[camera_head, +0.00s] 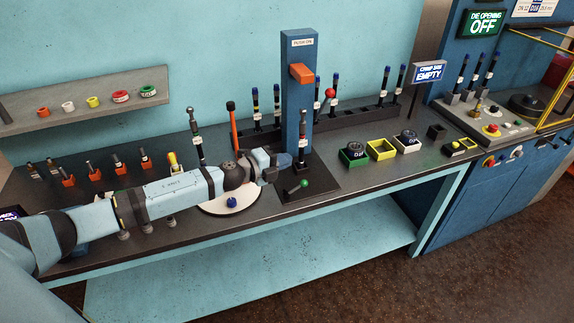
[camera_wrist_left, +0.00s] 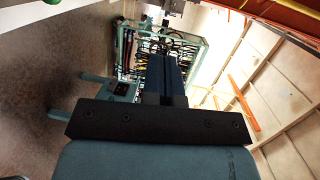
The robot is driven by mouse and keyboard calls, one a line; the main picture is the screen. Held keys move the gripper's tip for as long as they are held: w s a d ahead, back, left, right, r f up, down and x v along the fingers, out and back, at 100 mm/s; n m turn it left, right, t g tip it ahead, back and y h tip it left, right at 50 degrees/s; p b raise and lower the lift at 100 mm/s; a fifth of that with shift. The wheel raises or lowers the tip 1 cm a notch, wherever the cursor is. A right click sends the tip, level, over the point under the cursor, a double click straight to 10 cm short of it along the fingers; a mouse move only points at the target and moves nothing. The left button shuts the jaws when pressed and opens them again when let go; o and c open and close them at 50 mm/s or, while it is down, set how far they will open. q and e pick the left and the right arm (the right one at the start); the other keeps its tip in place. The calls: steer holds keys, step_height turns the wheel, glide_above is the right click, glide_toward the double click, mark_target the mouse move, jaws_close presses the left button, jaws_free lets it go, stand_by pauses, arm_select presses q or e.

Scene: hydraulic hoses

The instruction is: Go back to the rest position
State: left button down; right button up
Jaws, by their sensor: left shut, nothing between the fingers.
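My left arm reaches in from the left over the workbench (camera_head: 360,178). My left gripper (camera_head: 283,158) is in front of the blue press column (camera_head: 296,105), close to the upright hose piece (camera_head: 303,135) at the press. From this angle I cannot tell whether it touches anything there. In the left wrist view the gripper's fingers (camera_wrist_left: 165,72) are together, with nothing seen between them. My right gripper is not in view.
A white round plate (camera_head: 231,203) lies below my left forearm. A green-knobbed lever (camera_head: 303,184) stands at the press base. Green, yellow and white bins (camera_head: 381,149) sit to the right. A shelf (camera_head: 90,98) with coloured rings hangs behind. The wrist view shows a rack of hoses (camera_wrist_left: 190,50).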

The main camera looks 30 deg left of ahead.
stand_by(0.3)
arm_select(q)
steer(key=s+d+f+n+g+y, duration=0.1)
steer(key=s+d+f+n, duration=0.3)
steer(key=s, duration=0.7)
steer(key=s+d+f+n+g+y, duration=0.1)
steer(key=s+d+f+n+y, duration=0.1)
steer(key=s+d+f+n, duration=0.3)
steer(key=s+d+f+n+g+y, duration=0.1)
steer(key=s+d+f+n, duration=0.4)
steer(key=s+f+n, duration=0.5)
steer(key=s+n+y, duration=0.1)
steer(key=s, duration=0.6)
steer(key=shift+d+n+g, duration=0.2)
steer(key=shift+n+g, duration=0.1)
steer(key=shift+n, duration=0.1)
